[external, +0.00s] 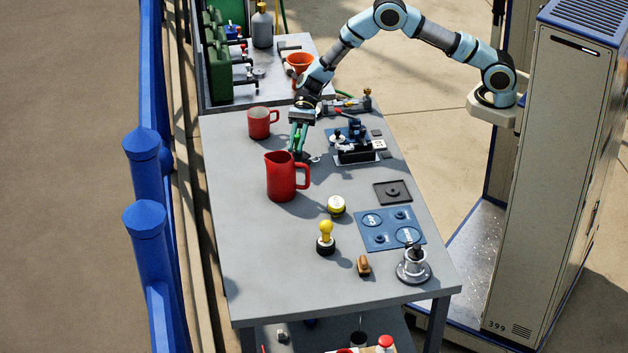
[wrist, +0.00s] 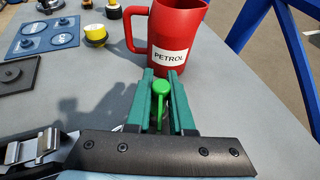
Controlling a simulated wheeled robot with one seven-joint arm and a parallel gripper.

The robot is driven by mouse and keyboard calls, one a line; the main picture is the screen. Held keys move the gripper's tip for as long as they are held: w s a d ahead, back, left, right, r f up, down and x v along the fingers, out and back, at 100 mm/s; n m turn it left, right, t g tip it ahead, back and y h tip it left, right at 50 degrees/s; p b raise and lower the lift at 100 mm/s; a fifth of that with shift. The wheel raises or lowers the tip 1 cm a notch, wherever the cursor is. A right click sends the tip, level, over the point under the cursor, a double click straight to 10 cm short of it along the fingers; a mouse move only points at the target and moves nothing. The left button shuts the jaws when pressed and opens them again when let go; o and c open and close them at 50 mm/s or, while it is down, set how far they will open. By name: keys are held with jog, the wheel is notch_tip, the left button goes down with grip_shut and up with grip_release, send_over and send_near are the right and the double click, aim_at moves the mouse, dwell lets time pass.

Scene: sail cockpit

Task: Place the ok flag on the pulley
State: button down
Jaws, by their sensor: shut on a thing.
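My gripper (external: 297,140) is over the grey table, behind the red jug. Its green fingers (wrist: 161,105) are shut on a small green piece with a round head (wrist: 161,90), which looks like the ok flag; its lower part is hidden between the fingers. I cannot tell for sure which thing is the pulley. A small brown block-like piece (external: 363,266) and a silver winch-like piece with a black top (external: 413,266) stand at the near right of the table, well away from my gripper.
A red jug (external: 282,177), labelled PETROL in the wrist view (wrist: 172,30), stands just beyond my fingers. A red mug (external: 259,123) is behind. The table's near left is clear.

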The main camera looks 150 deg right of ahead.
jog(key=shift+f, duration=0.3)
jog(key=shift+f, duration=0.2)
jog(key=c, duration=0.8)
grip_release()
jog(key=shift+r, duration=0.1)
